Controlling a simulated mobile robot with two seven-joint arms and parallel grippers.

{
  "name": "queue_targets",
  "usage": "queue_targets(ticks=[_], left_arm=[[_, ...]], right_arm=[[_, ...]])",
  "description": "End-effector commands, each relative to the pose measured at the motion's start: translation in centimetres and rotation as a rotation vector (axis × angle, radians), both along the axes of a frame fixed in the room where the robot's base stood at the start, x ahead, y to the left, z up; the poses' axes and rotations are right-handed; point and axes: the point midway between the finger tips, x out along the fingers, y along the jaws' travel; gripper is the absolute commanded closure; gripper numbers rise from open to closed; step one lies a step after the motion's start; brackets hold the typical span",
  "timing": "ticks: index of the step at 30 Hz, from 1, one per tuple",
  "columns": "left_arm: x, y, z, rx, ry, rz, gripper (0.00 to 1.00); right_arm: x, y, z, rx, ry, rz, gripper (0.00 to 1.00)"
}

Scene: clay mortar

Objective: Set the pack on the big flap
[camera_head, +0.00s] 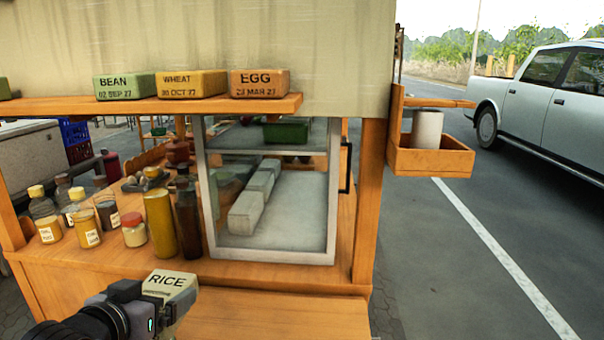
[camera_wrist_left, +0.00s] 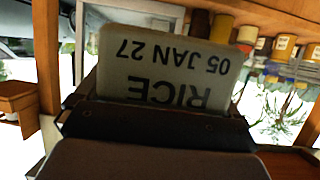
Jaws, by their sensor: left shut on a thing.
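The pack is a pale box marked RICE (camera_head: 171,286). My left gripper (camera_head: 150,303) is shut on it at the lower left of the head view. In the left wrist view the pack (camera_wrist_left: 170,68) fills the top middle, with its RICE 05 JAN 27 label upside down. The big flap (camera_head: 285,318) looks to be the wide wooden board at the stall's front, below the counter. The pack is to its left in the picture; the height between them is hard to tell. My right gripper is not in view.
The counter (camera_head: 120,262) holds jars, bottles and a glass case (camera_head: 275,250). A shelf above holds BEAN (camera_head: 125,88), WHEAT (camera_head: 192,84) and EGG (camera_head: 260,84) packs. A small wooden box (camera_head: 430,160) with a white cylinder hangs at right. The flap's visible top is bare.

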Motion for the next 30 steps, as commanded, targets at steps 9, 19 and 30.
queue_targets(ticks=[9,19,30], left_arm=[[-5.8,-2.3,-4.8,-0.005,0.003,0.071,0.42],[-8.8,-2.4,-6.1,-0.002,-0.002,0.132,0.42],[-8.9,-2.3,-6.1,0.0,-0.003,0.133,0.42]], right_arm=[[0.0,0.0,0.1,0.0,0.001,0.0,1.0],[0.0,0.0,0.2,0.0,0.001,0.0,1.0],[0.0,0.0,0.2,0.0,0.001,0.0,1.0]])
